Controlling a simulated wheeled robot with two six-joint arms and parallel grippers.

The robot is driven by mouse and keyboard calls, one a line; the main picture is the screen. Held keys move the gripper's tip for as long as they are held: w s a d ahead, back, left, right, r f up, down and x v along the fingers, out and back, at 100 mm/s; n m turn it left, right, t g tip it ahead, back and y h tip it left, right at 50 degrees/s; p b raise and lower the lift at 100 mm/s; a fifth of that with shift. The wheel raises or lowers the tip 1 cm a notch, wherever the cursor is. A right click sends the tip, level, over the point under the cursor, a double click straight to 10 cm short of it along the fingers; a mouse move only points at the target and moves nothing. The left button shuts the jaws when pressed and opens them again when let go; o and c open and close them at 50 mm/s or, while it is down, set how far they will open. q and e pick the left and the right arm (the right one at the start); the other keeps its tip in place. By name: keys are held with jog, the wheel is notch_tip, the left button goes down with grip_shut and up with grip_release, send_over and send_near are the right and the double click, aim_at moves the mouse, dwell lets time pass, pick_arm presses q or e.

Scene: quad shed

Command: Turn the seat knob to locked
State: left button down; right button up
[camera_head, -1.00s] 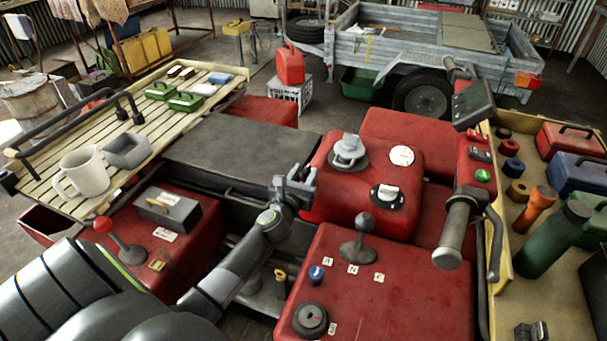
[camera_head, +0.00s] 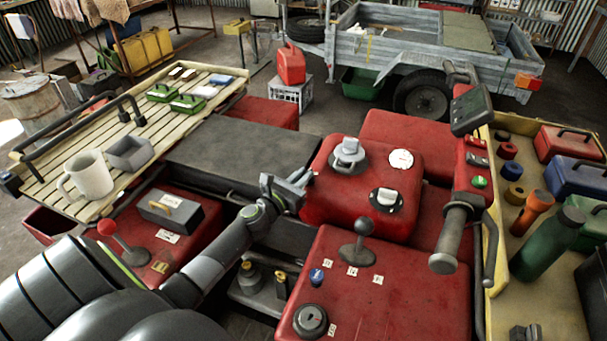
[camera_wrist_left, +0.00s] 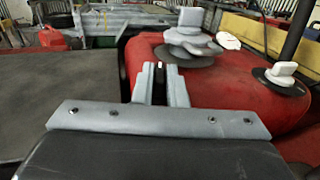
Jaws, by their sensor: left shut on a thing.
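The black seat (camera_head: 240,147) lies flat left of the red tank. My left gripper (camera_head: 300,180) is at the seat's right end, beside the tank. In the left wrist view its fingers (camera_wrist_left: 158,82) are close together on a narrow dark piece with a small pale mark, which I take as the seat knob (camera_wrist_left: 159,67). The fingers hide most of it, and I cannot read its setting or any label.
The red tank (camera_head: 325,206) carries a grey cap (camera_head: 348,155) and a pale switch knob (camera_head: 386,198), close right of the gripper. A gear lever (camera_head: 359,245) stands in front. The slatted rack (camera_head: 113,208) with a mug (camera_head: 88,176) is left; a handlebar grip (camera_head: 451,238) is right.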

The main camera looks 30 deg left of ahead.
pick_arm(q)
jog(key=m+h, duration=0.1)
jog(key=m+h+b, duration=0.1)
jog(key=shift+a+f+h, duration=0.15)
jog(key=shift+a+h, duration=0.15)
jog(key=shift+h, duration=0.1)
jog(key=m+g+h+b, duration=0.3)
jog(key=h+b, duration=0.1)
jog(key=b, duration=0.1)
jog(key=w+a+m+g+h+b, duration=0.1)
jog(key=m+g+h+b, duration=0.2)
jog(key=b, duration=0.3)
jog(key=m+g+h+b, duration=0.3)
jog(key=m+h+b, duration=0.1)
jog(key=h+b, duration=0.1)
jog(key=shift+w+a+f+g+h+b, duration=0.1)
jog(key=shift+w+a+g+h+b, duration=0.25)
jog(key=shift+b, duration=0.4)
jog(key=shift+d+m+g+b, duration=0.1)
jog(key=shift+m+g+b, duration=0.35)
jog(key=shift+b, duration=0.15)
jog(key=m+g+h+b, duration=0.1)
jog(key=g+b, duration=0.1)
jog(key=b, duration=0.1)
jog(key=shift+w+m, duration=0.1)
jog(key=shift+m, duration=0.15)
jog(key=shift+r+m+g+h+b, duration=0.25)
jog(key=shift+r+m+g+b, duration=0.1)
jog(key=shift+g, duration=0.35)
